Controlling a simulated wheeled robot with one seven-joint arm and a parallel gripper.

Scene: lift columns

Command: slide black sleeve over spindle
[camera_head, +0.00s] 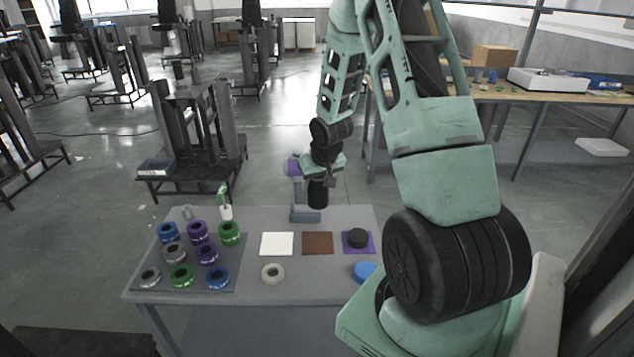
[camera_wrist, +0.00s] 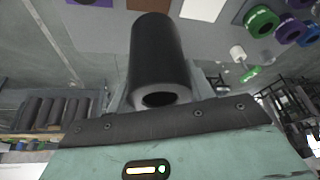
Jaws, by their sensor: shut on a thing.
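The black sleeve (camera_head: 317,193) hangs upright below my gripper (camera_head: 320,176), over the back edge of the table. My gripper is shut on it. In the wrist view the sleeve (camera_wrist: 155,50) is a dark hollow cylinder with its open grey-rimmed end towards the camera. A grey stand (camera_head: 305,214) is at the table's back edge, right behind or under the sleeve. A purple part (camera_head: 293,166) shows just left of my gripper, above the stand. I cannot make out the spindle clearly; the sleeve and my gripper may hide it. I cannot tell whether the sleeve touches the stand.
A dark mat (camera_head: 234,280) on the table's left holds several coloured rings. White (camera_head: 277,244), brown (camera_head: 317,243) and purple (camera_head: 345,248) squares lie in the middle; a black disc (camera_head: 357,238) is on the purple one. A pale ring (camera_head: 272,274) and blue disc (camera_head: 365,271) lie in front.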

